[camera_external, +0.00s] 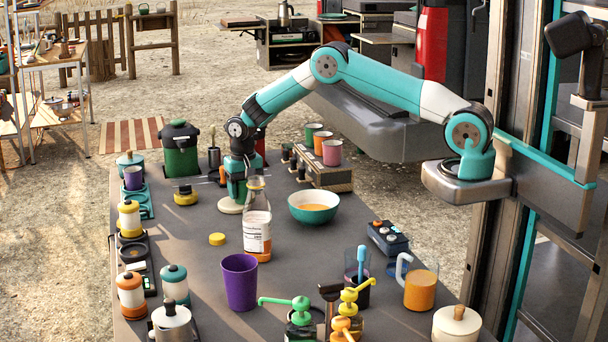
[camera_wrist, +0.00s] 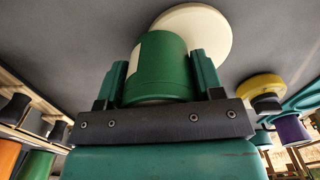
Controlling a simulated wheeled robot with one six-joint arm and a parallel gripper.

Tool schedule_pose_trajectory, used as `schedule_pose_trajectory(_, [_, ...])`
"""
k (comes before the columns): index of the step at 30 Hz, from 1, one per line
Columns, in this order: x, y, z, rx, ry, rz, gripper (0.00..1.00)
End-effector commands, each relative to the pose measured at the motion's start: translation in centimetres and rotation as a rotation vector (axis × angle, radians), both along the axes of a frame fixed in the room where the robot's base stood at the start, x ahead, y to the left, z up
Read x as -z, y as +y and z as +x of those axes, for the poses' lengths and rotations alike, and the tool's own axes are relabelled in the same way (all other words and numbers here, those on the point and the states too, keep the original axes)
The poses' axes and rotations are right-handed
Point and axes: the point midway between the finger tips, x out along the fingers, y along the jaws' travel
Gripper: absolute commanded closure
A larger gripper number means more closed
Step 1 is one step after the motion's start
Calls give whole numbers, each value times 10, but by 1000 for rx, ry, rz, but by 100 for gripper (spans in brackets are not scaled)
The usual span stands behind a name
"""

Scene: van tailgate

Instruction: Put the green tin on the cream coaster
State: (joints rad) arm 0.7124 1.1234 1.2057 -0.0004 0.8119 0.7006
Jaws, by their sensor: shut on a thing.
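The green tin (camera_wrist: 160,72), with a pale label patch on its side, sits between the two teal fingers of my gripper (camera_wrist: 157,75) in the wrist view. My gripper is shut on it. In the external view my gripper (camera_external: 237,188) points down at the far middle of the table, and the tin is largely hidden there by the fingers. The round cream coaster (camera_external: 229,207) lies flat on the table right under my gripper. In the wrist view the coaster (camera_wrist: 207,27) shows past the tin's far end, partly covered by it. I cannot tell whether the tin touches it.
A bottle (camera_external: 257,225) and a teal bowl with orange contents (camera_external: 314,207) stand close in front and right. A yellow-topped item (camera_external: 185,195) and a green pot (camera_external: 180,150) are left. A wooden rack with cups (camera_external: 325,175) stands right.

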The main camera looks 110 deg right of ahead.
Motion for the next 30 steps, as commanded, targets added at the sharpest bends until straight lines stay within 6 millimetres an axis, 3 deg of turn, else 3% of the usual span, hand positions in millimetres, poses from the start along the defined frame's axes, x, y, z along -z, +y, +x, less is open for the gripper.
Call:
schedule_pose_trajectory(8, [4, 0, 0, 0, 0, 0, 66])
schedule_pose_trajectory(9, [2, 0, 0, 0, 0, 0, 30])
schedule_pose_trajectory(12, [2, 0, 0, 0, 0, 0, 14])
schedule_pose_trajectory(23, [-7, 0, 0, 0, -1, -2, 14])
schedule_pose_trajectory(30, [-53, -1, 1, 0, -5, -3, 14])
